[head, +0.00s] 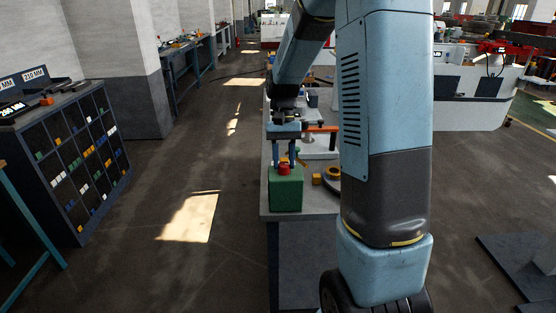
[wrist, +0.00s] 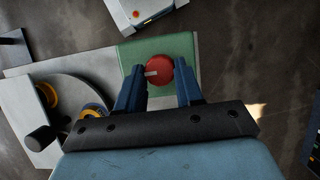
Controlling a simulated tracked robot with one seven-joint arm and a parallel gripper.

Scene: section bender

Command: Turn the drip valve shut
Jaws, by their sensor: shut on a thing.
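The drip valve is a round red knob (head: 284,169) on top of a green box (head: 286,194) at the near left end of the bench. In the wrist view the knob (wrist: 160,68) shows a pale mark on its left side, and the green box (wrist: 134,50) lies beneath it. My gripper (head: 284,161) points down over the box. In the wrist view its two dark blue fingers (wrist: 158,78) stand on the left and right of the knob and are shut on it.
The grey bench (head: 305,250) carries a dark round part with a yellow ring (head: 333,171) and a small yellow block (head: 317,179) right of the box. A shelf of coloured bins (head: 85,150) stands at the left. The floor between is clear.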

